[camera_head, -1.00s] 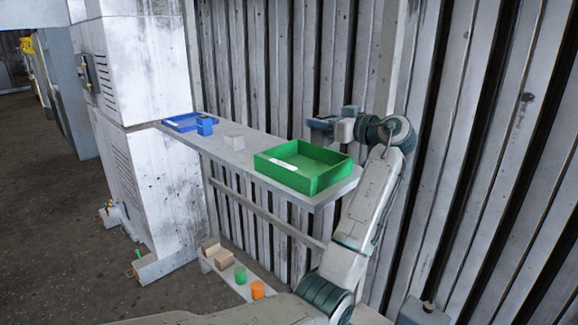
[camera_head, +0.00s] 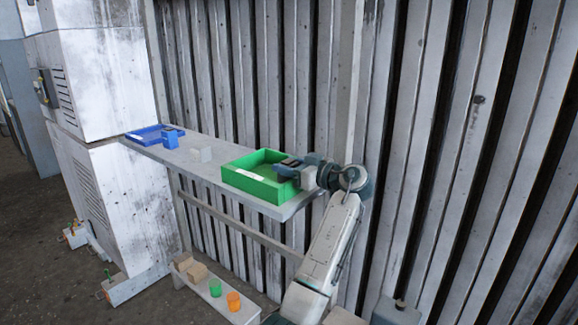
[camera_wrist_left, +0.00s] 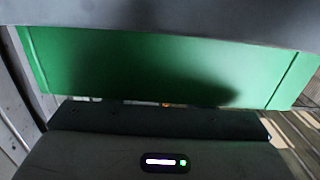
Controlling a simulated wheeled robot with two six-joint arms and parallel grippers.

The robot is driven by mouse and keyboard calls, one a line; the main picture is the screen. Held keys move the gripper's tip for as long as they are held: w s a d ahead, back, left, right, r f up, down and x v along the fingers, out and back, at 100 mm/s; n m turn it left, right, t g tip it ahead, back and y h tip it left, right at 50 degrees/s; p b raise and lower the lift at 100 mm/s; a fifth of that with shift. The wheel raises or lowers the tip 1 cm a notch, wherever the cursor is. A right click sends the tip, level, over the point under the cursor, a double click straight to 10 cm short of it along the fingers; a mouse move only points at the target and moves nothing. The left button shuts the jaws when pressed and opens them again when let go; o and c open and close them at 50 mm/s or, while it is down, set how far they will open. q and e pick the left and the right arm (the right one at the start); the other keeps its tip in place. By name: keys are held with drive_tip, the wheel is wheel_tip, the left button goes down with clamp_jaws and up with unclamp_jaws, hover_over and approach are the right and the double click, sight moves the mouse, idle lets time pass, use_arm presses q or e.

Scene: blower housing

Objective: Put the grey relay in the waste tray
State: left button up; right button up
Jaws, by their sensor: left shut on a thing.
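My left gripper (camera_head: 285,165) is over the green tray (camera_head: 265,190), at its right side. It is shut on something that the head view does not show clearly. In the left wrist view a grey surface (camera_wrist_left: 160,18), which looks like the grey relay, fills the top edge close to the camera. The green tray wall (camera_wrist_left: 110,60) shows behind it with a dark shadow on it. A blue tray (camera_head: 142,137) stands at the far end of the shelf. I cannot tell from any label which tray is for waste. My right gripper is not in view.
A corrugated wall is close behind. Below is a low shelf with a green cup (camera_head: 215,287) and an orange cup (camera_head: 234,300).

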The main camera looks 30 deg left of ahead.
use_arm(q)
drive_tip(key=o, duration=1.1)
drive_tip(key=shift+c, duration=0.2)
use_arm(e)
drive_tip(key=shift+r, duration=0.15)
use_arm(q)
drive_tip(key=shift+d, duration=0.2)
drive_tip(key=d, duration=0.2)
drive_tip(key=d+b, duration=0.1)
drive_tip(key=d, duration=0.3)
drive_tip(key=shift+s+d+r, duration=0.1)
drive_tip(key=shift+s+d, duration=0.15)
drive_tip(key=shift+d, duration=0.05)
drive_tip(key=shift+s+d+r+b, duration=0.15)
drive_tip(key=shift+d+b, duration=0.1)
drive_tip(key=shift+d, duration=1)
drive_tip(key=shift+s+d+r+b, duration=0.1)
drive_tip(key=shift+d+b, duration=0.1)
drive_tip(key=shift+d, duration=1.05)
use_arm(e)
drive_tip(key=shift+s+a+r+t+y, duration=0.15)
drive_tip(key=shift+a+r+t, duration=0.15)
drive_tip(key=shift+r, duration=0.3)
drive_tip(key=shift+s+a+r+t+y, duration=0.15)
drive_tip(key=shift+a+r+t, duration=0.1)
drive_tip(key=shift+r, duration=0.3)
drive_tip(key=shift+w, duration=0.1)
